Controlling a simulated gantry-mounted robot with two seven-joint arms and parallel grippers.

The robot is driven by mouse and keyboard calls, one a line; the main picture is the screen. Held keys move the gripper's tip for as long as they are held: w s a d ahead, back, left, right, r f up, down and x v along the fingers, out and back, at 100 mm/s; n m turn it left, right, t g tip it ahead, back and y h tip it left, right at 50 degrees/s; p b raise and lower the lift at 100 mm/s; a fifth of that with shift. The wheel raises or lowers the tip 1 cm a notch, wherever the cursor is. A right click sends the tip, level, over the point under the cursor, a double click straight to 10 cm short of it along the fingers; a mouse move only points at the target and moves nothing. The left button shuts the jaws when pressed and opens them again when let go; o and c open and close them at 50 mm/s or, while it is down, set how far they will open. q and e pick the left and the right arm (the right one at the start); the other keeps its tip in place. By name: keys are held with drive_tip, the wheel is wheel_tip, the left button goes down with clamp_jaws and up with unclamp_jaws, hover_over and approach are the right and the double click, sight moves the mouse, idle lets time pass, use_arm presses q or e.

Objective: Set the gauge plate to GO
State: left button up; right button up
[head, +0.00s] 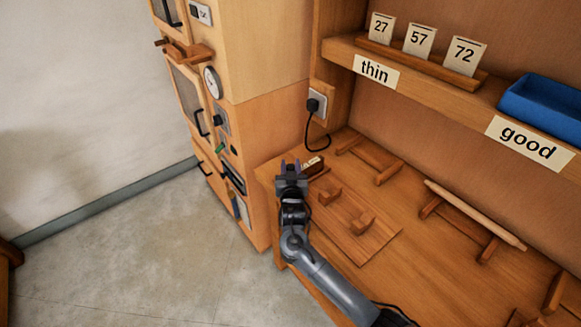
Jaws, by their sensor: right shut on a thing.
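My right gripper (291,166) is at the left end of the wooden bench, its arm coming in from the lower right. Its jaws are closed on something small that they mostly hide. Just right of the fingers is a small dark wooden piece with a pale lettered label (313,163); it may be the gauge plate, but its lettering is too small to read. Beside it lies a flat wooden board (375,240) with two upright wooden blocks (330,194). My left gripper is not in view.
A wooden dowel (475,214) rests on bench supports at the right. The shelf above holds number cards (419,40), a "thin" label (375,71), a "good" label (527,138) and a blue tray (545,102). A wooden cabinet with a dial (213,82) stands left; open floor lies beyond.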

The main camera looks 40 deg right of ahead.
drive_tip(key=shift+d+r+p, duration=0.1)
drive_tip(key=shift+d+p, duration=0.4)
drive_tip(key=shift+d, duration=0.55)
clamp_jaws()
drive_tip(key=shift+d, duration=0.25)
drive_tip(key=o, duration=0.7)
unclamp_jaws()
drive_tip(key=shift+o, duration=1.4)
drive_tip(key=shift+d, duration=0.15)
drive_tip(key=shift+a, duration=0.2)
drive_tip(key=shift+s+a, duration=0.4)
drive_tip(key=shift+s, duration=0.15)
drive_tip(key=p+v, duration=0.2)
drive_tip(key=v, duration=0.7)
drive_tip(key=shift+s, duration=0.2)
